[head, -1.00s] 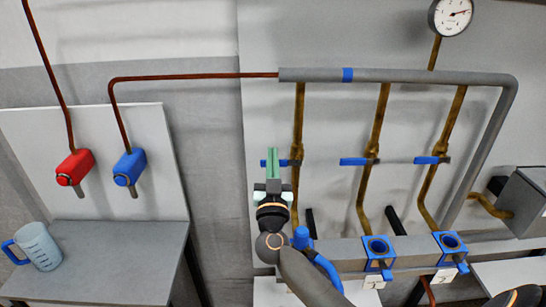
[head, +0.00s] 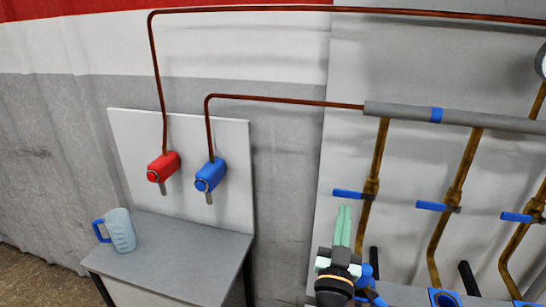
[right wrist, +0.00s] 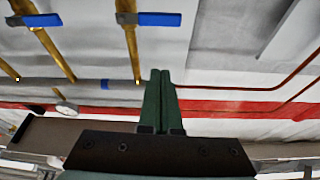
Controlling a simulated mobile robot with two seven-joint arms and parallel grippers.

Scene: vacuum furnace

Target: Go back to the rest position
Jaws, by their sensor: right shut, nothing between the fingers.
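My right gripper (head: 342,226) shows at the bottom right of the middle in the head view, in front of the pale wall panel. Its green fingers are together, with nothing between them, and point up. In the right wrist view the fingers (right wrist: 161,100) are also closed and empty. My left gripper is not in view.
Blue handles (head: 431,206) sit on brass pipes below a grey manifold pipe (head: 400,112). At left, a grey table (head: 190,257) carries a clear jug (head: 121,231) with a blue handle. Above it are a red valve (head: 163,167) and a blue valve (head: 210,175). Open floor shows at far left.

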